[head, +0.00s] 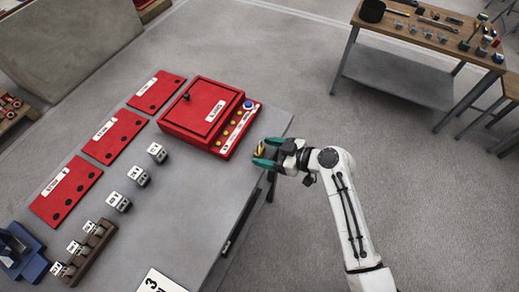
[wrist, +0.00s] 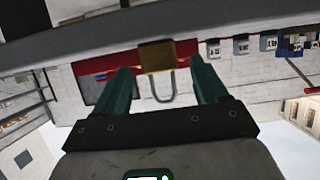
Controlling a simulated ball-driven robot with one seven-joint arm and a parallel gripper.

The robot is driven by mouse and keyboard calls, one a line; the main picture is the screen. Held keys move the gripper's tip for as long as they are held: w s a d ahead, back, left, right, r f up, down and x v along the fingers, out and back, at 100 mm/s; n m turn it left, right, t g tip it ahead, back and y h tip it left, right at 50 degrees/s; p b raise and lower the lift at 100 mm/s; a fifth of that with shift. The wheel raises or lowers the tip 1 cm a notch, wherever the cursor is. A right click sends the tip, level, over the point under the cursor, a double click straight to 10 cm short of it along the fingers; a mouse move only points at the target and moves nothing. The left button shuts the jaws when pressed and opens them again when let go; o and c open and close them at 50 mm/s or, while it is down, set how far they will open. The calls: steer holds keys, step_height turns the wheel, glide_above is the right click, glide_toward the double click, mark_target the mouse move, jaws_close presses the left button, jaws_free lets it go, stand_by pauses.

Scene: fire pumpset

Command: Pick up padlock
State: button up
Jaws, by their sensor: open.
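The padlock (wrist: 157,57) has a brass body and a grey U-shaped shackle. In the wrist view it lies ahead between my two green fingers, with its shackle pointing back toward the gripper. A gap shows on each side between the padlock and the fingers. In the head view the padlock is a small yellow piece (head: 260,150) by the right edge of the grey table (head: 215,185). My gripper (head: 263,152) is open around it, coming in from the right; it also fills the lower wrist view (wrist: 160,75). What supports the padlock is hidden.
A red control box (head: 200,110) with buttons stands close left of my gripper. Red panels (head: 113,136), small labelled blocks (head: 138,175) and a brown rack (head: 92,252) are farther left. A wooden workbench (head: 440,30) stands at upper right. Open floor (head: 440,210) lies right of the table.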

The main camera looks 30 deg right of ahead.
steer(key=shift+x, duration=1.45)
steer(key=shift+r, duration=0.1)
steer(key=shift+c, duration=0.2)
steer(key=c, duration=1)
steer(key=shift+c, duration=0.4)
steer(key=shift+r, duration=0.15)
